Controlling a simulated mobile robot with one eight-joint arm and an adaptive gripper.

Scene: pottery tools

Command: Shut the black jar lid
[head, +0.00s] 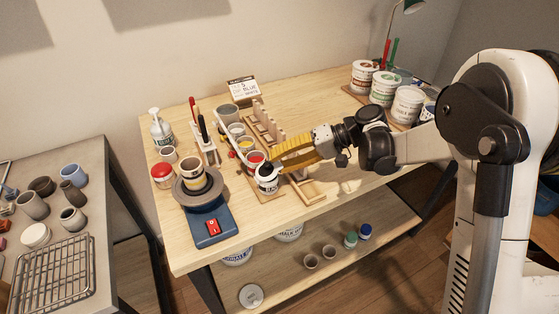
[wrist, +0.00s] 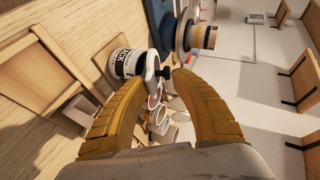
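The black jar (head: 267,187) is a small white pot with a dark-lettered label, standing near the table's front edge. In the wrist view the jar (wrist: 124,63) appears on its side, with its label facing the camera. A white lid-like piece (wrist: 152,64) is at its mouth, with a small black knob beside it. I cannot tell clearly how far the lid is tilted. My gripper (head: 271,160), with yellow ribbed fingers, is just above and behind the jar. In the wrist view its fingers (wrist: 154,78) are spread apart near the jar's mouth, with nothing visibly held.
A blue-based wheel (head: 208,224) with a pot on it stands left of the jar. Paint pots, a wooden rack (head: 262,125) and a tool holder (head: 204,150) stand behind it. White tubs (head: 407,104) are at the right.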

